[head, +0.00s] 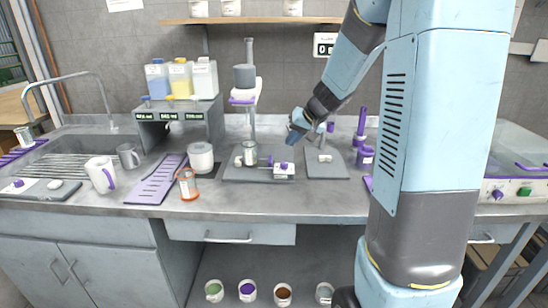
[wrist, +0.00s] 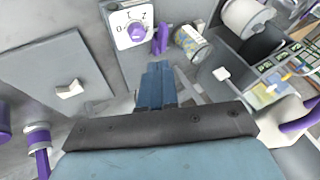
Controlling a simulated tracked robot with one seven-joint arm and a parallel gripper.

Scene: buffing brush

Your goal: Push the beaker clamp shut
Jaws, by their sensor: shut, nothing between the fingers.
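A small glass beaker (head: 249,154) stands on a grey base plate (head: 232,176) under the brush stand. It shows in the wrist view as a tilted jar (wrist: 190,42). A purple piece (head: 268,160), which looks like the clamp lever, sits right of the beaker; it also shows in the wrist view (wrist: 160,38). Whether the clamp is open or shut is too small to tell. My gripper (head: 293,138) is above and to the right of the beaker, with blue fingers shut and empty. In the wrist view its fingertips (wrist: 157,66) point toward the purple piece, apart from it.
A white dial box with a purple knob (head: 284,167) stands at the base plate's front right. The brush stand (head: 250,110) rises behind the beaker. A second grey plate (head: 325,170) with a small switch lies to the right. A white jar (head: 200,158) stands left.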

